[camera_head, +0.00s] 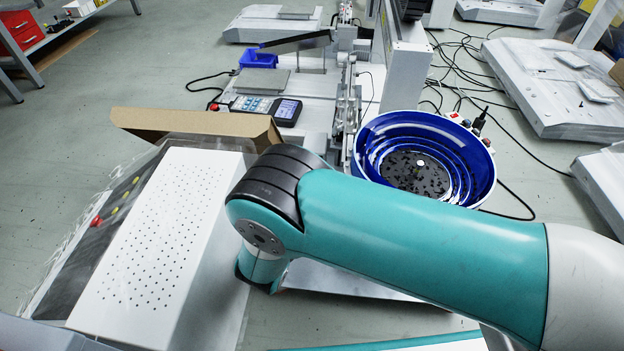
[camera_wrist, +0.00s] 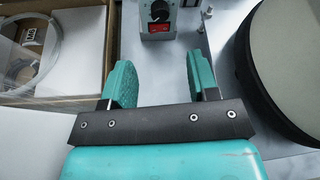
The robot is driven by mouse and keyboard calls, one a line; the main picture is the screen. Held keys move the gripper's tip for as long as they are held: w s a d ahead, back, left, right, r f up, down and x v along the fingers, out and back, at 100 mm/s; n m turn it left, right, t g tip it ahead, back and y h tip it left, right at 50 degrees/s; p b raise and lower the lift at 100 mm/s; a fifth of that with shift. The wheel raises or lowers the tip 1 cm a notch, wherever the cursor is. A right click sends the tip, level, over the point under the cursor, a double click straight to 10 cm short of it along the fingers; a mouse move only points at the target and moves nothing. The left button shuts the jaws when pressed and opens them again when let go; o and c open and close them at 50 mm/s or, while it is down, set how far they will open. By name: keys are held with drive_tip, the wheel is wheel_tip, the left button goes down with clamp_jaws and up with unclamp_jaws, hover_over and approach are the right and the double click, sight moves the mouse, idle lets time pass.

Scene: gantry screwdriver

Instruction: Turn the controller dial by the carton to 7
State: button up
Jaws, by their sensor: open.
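The controller is a small grey box in the wrist view, at the top centre, with a black dial (camera_wrist: 159,11) and a red switch (camera_wrist: 158,29) below it. The dial carries a light mark, but its number is too small to read. My gripper (camera_wrist: 158,72) is open and empty, its two teal fingers spread apart and pointing toward the controller. The dial lies beyond the fingertips, roughly between them, and is not touched. The carton (camera_wrist: 108,30) stands left of the controller. In the head view its brown flap (camera_head: 195,122) shows; my arm hides the dial and my gripper there.
A white perforated cabinet (camera_head: 150,235) is at left. A handheld pendant (camera_head: 262,107) lies on the bench behind. Cables cross the floor at right.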

drive_tip(key=b+x, duration=0.5)
drive_tip(key=x, duration=0.6)
drive_tip(key=shift+w+b, duration=0.3)
drive_tip(key=c, duration=0.9)
drive_tip(key=shift+d, duration=0.15)
